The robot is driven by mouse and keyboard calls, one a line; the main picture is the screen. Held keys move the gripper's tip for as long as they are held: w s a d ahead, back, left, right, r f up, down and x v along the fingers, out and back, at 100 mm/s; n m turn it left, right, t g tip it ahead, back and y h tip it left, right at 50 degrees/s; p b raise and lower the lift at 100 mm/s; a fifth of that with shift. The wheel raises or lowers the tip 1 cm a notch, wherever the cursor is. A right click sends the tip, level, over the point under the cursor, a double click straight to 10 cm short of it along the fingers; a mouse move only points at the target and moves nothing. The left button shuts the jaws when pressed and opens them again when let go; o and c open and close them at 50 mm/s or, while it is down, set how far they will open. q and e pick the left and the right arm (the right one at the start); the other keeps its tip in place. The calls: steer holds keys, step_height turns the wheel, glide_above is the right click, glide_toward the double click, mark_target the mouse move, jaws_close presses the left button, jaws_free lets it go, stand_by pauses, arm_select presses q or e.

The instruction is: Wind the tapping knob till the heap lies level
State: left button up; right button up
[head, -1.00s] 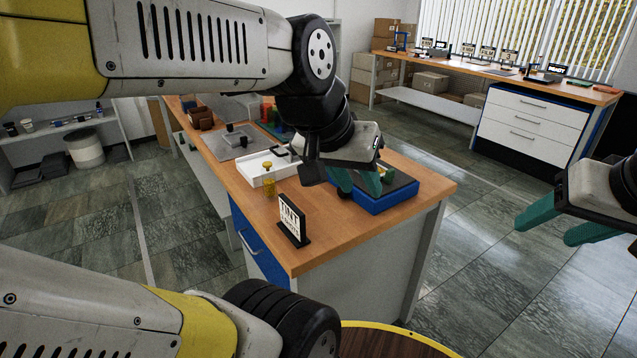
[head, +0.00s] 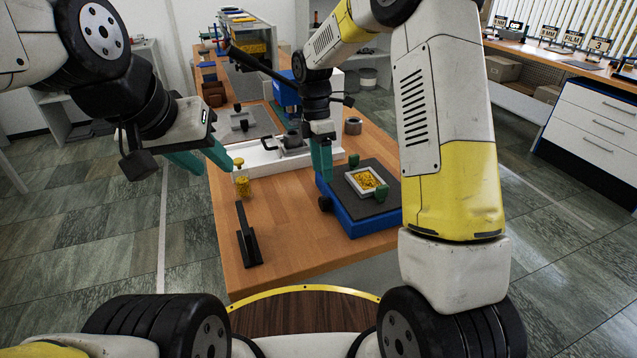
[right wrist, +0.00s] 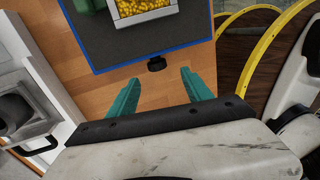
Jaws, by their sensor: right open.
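The tapping stand is a blue box (head: 357,222) with a dark grey top at the table's near right. Its black knob (head: 324,203) sticks out of the left side; it also shows in the right wrist view (right wrist: 157,64). On top, a pale square frame (head: 352,184) between green blocks holds the yellow heap (head: 368,180), whose level I cannot tell. My right gripper (head: 321,172) is open above the stand's left edge; in the right wrist view its spread fingers (right wrist: 158,90) point toward the knob, apart from it.
A grey ring (head: 353,126) stands further back. The table's near middle is clear.

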mark_target(324, 199)
steer(key=shift+n, duration=0.6)
steer(key=x, duration=0.9)
steer(key=shift+w+a+f, duration=0.3)
steer(key=shift+a+f, duration=0.05)
steer(key=shift+f, duration=0.1)
jaws_close()
steer(key=shift+s+d+t, duration=0.15)
steer(key=shift+s+t, duration=0.1)
steer(key=shift+t, duration=0.65)
steer(key=shift+s+t+y, duration=0.1)
steer(key=shift+t+y, duration=0.7)
steer(key=shift+t, duration=0.8)
